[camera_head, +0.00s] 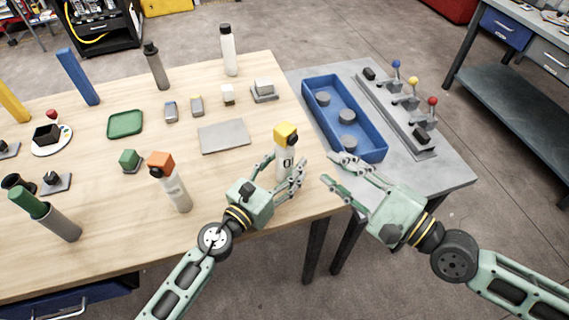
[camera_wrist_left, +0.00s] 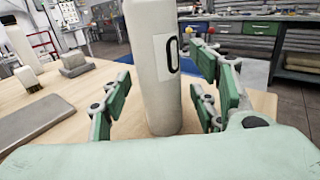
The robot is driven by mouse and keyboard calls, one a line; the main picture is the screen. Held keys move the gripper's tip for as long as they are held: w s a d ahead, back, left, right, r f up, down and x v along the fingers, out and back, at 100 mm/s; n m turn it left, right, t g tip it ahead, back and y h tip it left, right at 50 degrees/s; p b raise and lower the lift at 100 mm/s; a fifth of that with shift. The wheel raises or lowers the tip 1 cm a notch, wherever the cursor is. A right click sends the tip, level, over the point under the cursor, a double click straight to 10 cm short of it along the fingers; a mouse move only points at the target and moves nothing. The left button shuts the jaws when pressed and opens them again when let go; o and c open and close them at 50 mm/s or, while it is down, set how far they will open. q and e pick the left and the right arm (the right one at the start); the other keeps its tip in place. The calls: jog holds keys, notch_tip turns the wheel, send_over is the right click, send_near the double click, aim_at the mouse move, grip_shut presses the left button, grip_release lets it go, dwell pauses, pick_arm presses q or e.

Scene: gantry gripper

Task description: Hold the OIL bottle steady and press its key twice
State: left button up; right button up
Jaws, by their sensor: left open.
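A white bottle with a yellow top (camera_head: 285,150) stands upright near the table's right edge. In the left wrist view the bottle (camera_wrist_left: 152,80) carries a pale label with a dark "O" shape; other lettering cannot be read. My left gripper (camera_head: 283,166) is open with its fingers on either side of the bottle's body. In the wrist view its green finger pads (camera_wrist_left: 162,88) show gaps to the bottle. My right gripper (camera_head: 331,168) is to the right of the bottle, open and empty, its fingers pointing left towards it.
An orange-topped bottle (camera_head: 170,182) stands left of my left gripper. A grey plate (camera_head: 223,136) lies behind it. A blue tray (camera_head: 320,98) and a lever panel (camera_head: 396,112) are on the grey side table. Several bottles and small blocks stand farther back.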

pick_arm(q)
jog(key=shift+w+d, duration=0.1)
jog(key=shift+w, duration=0.05)
grip_shut()
pick_arm(e)
grip_shut()
dwell(0.5)
dwell(0.5)
dwell(0.8)
